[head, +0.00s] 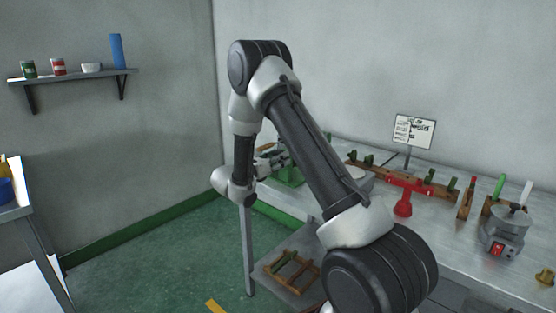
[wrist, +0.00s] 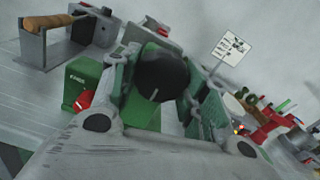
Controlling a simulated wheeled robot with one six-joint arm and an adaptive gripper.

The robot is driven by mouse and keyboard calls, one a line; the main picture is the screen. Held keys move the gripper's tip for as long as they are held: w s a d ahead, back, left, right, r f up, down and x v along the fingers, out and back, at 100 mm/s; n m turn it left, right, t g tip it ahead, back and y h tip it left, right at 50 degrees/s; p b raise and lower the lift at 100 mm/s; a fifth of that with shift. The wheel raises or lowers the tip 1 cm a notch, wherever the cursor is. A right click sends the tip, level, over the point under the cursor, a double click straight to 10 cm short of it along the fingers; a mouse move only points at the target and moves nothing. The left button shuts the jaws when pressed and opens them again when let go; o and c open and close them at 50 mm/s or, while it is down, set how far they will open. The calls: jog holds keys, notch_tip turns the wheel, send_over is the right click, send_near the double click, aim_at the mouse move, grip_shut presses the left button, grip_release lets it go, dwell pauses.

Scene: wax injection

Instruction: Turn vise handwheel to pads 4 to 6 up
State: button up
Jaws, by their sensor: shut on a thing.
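The green vise (head: 290,177) stands on the bench top, partly hidden behind my arm in the head view. In the wrist view its green body (wrist: 86,84) shows lettering and a red part (wrist: 82,100) at its side. My gripper (head: 268,163) is at the vise. In the wrist view my gripper (wrist: 168,82) is shut on a dark round handwheel (wrist: 163,72), with one finger on each side. A thin light line shows on the handwheel's face. The vise pads and their numbers cannot be read.
A red stand (head: 404,200) and wooden racks with green parts stand farther right on the bench. A grey pot (head: 503,232) is at the right. A sign (head: 413,131) stands behind. A wooden-handled tool (wrist: 47,22) lies beyond the vise. Open floor lies left of the bench.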

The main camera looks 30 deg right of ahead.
jog(key=o, duration=1)
jog(key=shift+a, duration=0.1)
jog(key=v, duration=1.1)
jog(key=shift+s+a, duration=0.15)
jog(key=shift+a, duration=0.25)
